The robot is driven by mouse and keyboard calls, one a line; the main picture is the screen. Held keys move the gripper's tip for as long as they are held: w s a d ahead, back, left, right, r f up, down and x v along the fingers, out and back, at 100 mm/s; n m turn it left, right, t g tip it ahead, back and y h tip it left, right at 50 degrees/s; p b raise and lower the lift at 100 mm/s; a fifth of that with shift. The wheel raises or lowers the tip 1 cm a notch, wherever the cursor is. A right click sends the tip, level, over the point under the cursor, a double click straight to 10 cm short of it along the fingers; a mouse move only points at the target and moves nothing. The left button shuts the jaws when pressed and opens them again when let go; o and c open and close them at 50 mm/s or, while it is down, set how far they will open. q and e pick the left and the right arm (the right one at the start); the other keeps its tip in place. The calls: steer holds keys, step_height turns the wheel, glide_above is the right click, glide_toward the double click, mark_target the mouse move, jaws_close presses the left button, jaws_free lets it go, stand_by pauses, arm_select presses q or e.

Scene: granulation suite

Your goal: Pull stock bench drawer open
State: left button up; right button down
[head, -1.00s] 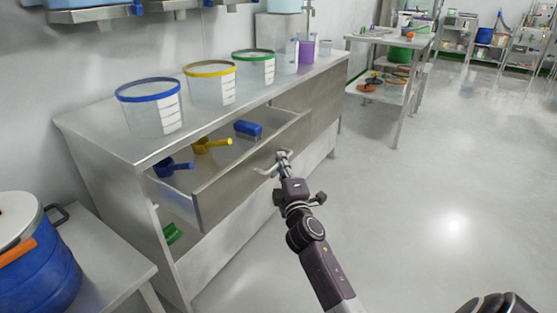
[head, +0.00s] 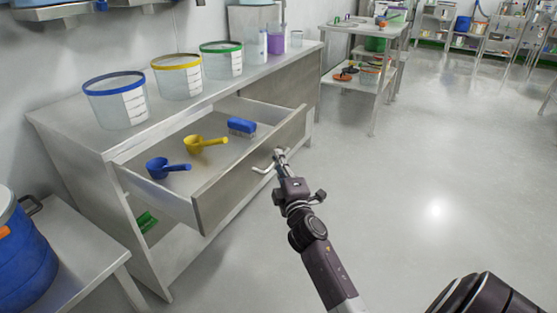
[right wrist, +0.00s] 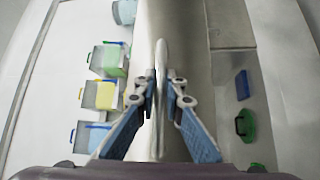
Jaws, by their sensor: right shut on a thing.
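The stock bench drawer (head: 250,163) stands open at the front of the steel bench (head: 70,118). My left gripper is not in view.
Clear tubs with blue (head: 116,100), yellow (head: 178,77) and green rims (head: 221,60) stand on the bench top. A low table (head: 75,255) with a blue drum (head: 25,262) is at lower left. The floor (head: 410,180) right of the drawer is clear.

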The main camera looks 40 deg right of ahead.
steer(key=shift+a, duration=0.1)
steer(key=c, duration=2)
jaws_free()
steer(key=v, duration=1.2)
steer(key=shift+f, duration=0.15)
